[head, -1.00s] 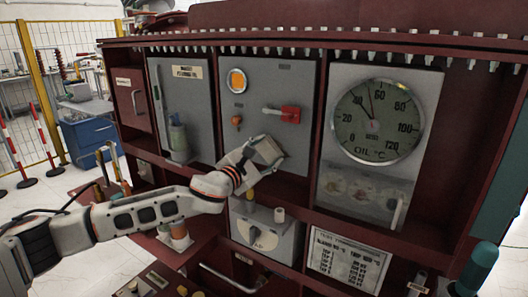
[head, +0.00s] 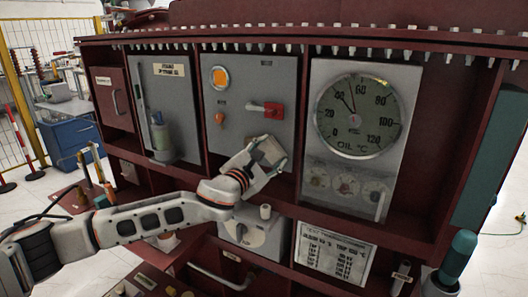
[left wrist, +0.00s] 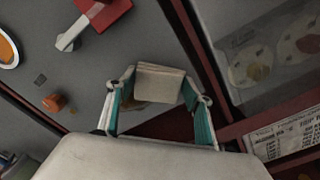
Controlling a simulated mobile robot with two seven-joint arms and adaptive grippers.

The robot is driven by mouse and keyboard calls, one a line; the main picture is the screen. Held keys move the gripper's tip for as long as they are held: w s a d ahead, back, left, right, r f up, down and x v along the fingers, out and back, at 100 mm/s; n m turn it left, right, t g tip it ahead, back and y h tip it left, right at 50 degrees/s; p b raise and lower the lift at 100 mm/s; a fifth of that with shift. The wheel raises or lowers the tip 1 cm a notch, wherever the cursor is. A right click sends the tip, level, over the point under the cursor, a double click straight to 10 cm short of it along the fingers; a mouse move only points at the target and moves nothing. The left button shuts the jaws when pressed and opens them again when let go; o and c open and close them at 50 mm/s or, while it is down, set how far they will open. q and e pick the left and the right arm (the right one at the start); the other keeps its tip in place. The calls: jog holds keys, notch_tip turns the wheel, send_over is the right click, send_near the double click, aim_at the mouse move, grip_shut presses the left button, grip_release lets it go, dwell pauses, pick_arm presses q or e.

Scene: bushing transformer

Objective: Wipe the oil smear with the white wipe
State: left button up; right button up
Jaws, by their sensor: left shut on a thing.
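My left gripper (head: 264,160) is shut on the white wipe (head: 268,150), a pale folded pad. It is at the lower part of the grey panel (head: 252,84), below the red switch handle. In the left wrist view the wipe (left wrist: 159,82) sits between the teal fingertips of the gripper (left wrist: 158,92), against or just in front of the panel. I cannot tell whether it touches. A brownish patch shows just below the wipe in that view; I cannot tell whether it is the oil smear. No smear shows clearly in the head view. My right gripper is out of view.
The red switch (head: 271,109) and an orange lamp (head: 219,77) stand out from the panel. A large oil gauge (head: 357,115) is to the right. A grey bottle (head: 161,142) stands at left. A dark red shelf edge and a grey knob box (head: 255,232) lie below the gripper.

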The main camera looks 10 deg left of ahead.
aim_at(246, 141)
pick_arm(q)
jog(key=shift+s+d, duration=0.2)
jog(key=shift+d, duration=0.4)
jog(key=shift+w+a, duration=0.75)
jog(key=shift+a, duration=1.05)
jog(key=shift+w+a, duration=0.7)
jog(key=shift+a, duration=1.05)
jog(key=shift+w+a, duration=0.75)
jog(key=shift+a, duration=1.05)
jog(key=shift+s+d, duration=0.25)
jog(key=shift+d, duration=0.4)
jog(key=shift+s+d, duration=0.3)
jog(key=shift+d, duration=0.3)
jog(key=shift+s+d, duration=0.25)
jog(key=shift+d, duration=0.4)
jog(key=shift+d, duration=0.1)
jog(key=shift+s+d, duration=0.5)
jog(key=shift+d, duration=0.6)
jog(key=shift+s+d, duration=0.45)
jog(key=shift+d, duration=0.7)
jog(key=shift+s+d, duration=0.5)
jog(key=shift+d, duration=0.6)
jog(key=shift+w+a, duration=0.75)
jog(key=shift+a, duration=1.05)
jog(key=shift+w+a, duration=0.75)
jog(key=shift+a, duration=1.05)
jog(key=shift+w+a, duration=0.75)
jog(key=shift+a, duration=1.05)
jog(key=shift+s, duration=0.1)
